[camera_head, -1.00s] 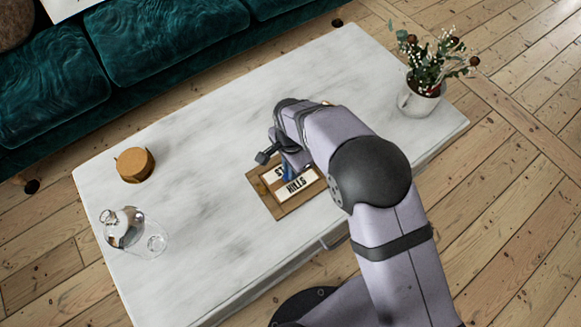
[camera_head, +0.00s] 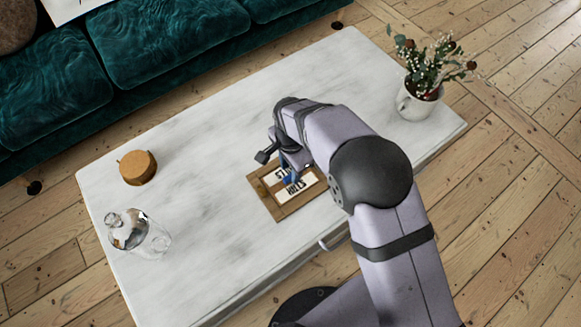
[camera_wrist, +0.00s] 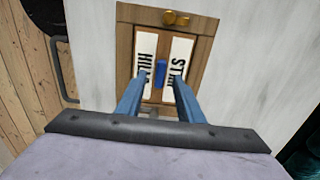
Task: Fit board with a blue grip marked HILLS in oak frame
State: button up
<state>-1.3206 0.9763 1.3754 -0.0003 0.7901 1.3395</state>
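The oak frame (camera_head: 286,211) lies flat on the white table, and it also shows in the wrist view (camera_wrist: 124,50). The pale board marked HILLS (camera_wrist: 146,55) lies within the frame, in the left opening in the wrist view. Its blue grip (camera_wrist: 160,74) stands between my fingers. A second pale board with letters starting ST (camera_wrist: 181,55) lies beside it. My gripper (camera_wrist: 160,78) is open, with a visible gap on each side of the grip. In the head view my gripper (camera_head: 290,176) is over the frame, and my arm hides part of it. Full seating of the board cannot be told.
Table around the frame's left is clear. A green sofa (camera_head: 170,40) stands behind.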

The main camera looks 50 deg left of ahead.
jog(key=shift+r+p, duration=1.85)
jog(key=shift+r, duration=0.7)
